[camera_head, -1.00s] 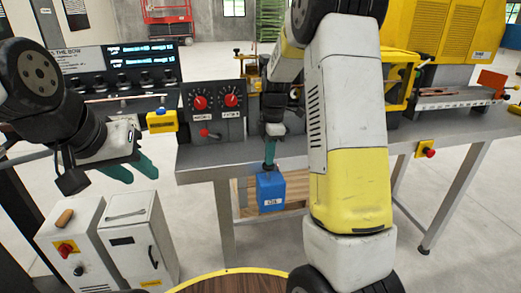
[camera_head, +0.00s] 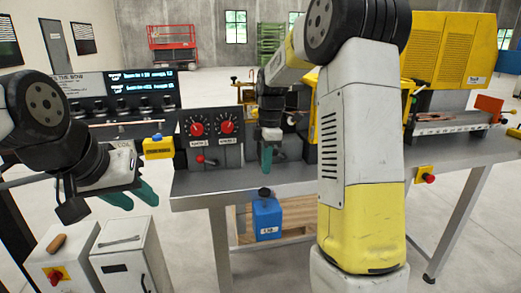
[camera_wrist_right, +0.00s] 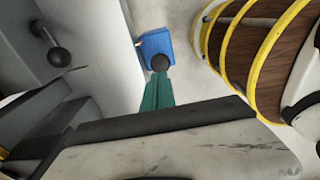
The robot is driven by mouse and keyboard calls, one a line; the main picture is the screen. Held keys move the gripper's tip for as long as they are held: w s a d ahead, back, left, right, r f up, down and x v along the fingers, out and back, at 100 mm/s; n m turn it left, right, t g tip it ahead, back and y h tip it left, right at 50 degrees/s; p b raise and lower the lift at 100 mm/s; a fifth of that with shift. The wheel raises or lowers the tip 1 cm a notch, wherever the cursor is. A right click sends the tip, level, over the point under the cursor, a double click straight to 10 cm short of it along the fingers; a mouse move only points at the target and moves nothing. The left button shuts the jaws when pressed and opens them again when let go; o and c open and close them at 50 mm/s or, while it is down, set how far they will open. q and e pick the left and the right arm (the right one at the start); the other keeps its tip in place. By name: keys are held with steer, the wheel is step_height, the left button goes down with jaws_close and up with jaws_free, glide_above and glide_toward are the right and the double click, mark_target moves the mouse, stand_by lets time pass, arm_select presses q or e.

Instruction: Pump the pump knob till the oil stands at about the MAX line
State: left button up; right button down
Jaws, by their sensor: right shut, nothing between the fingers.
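The pump is a blue box (camera_head: 267,219) with a white label below the table's front edge. Its dark round knob (camera_head: 265,193) stands on top. In the right wrist view the knob (camera_wrist_right: 160,62) shows in front of the blue box (camera_wrist_right: 155,45), just beyond the fingertips. My right gripper (camera_head: 267,168) has green fingers, shut and empty, pointing down above the knob; it also shows in the right wrist view (camera_wrist_right: 159,80). My left gripper (camera_head: 138,199) has its green fingers spread apart, empty, at the left. The oil level and MAX line cannot be made out.
The grey table (camera_head: 208,189) carries a control panel with red dials (camera_head: 212,127). A yellow box with a blue button (camera_head: 158,147) is at its left corner. White cabinets (camera_head: 128,255) stand at lower left. A red emergency button (camera_head: 429,178) is on the table's front.

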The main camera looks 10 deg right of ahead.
steer(key=r, duration=0.5)
steer(key=shift+d+r, duration=0.1)
steer(key=shift+d, duration=0.25)
stand_by(1.0)
